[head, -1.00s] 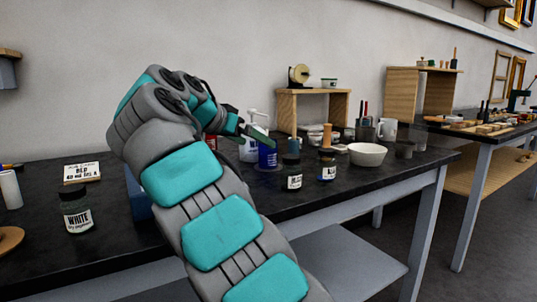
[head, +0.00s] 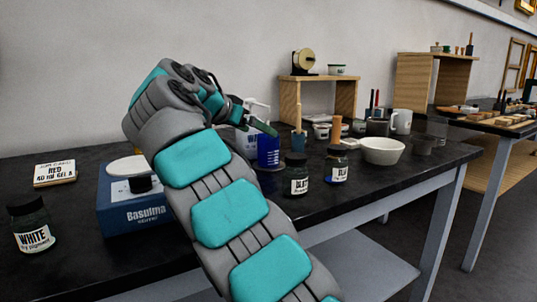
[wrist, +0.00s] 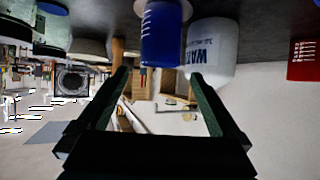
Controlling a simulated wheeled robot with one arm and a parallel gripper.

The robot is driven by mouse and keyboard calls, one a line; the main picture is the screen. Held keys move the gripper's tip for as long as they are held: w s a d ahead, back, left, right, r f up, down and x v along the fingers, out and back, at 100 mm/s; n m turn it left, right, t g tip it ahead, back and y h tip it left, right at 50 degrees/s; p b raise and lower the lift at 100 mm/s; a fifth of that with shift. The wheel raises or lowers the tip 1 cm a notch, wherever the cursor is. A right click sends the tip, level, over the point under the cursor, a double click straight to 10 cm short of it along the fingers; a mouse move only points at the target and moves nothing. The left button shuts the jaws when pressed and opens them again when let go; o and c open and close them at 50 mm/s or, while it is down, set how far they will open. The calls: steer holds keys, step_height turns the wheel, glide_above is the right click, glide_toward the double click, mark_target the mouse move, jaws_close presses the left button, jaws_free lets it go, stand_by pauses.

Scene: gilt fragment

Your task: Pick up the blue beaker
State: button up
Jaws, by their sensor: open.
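The blue beaker (head: 268,151) stands upright on the black table, partly behind my arm and gripper in the head view. In the wrist view, which is upside down, the blue beaker (wrist: 163,38) shows white measuring marks and stands beyond my fingertips. My gripper (wrist: 160,76) is open with nothing between its fingers. In the head view my gripper (head: 258,122) is near the beaker's top, and I cannot tell the exact gap.
A white water bottle (wrist: 211,52) stands right beside the beaker. Two dark pigment jars (head: 296,176) (head: 336,166), a brush pot (head: 299,140) and a white bowl (head: 382,151) stand to its right. A blue box (head: 135,212) and a white pigment jar (head: 32,228) are at left.

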mark_target(268, 150)
steer(key=x, duration=0.4)
steer(key=shift+c, duration=0.2)
jaws_close()
stand_by(0.6)
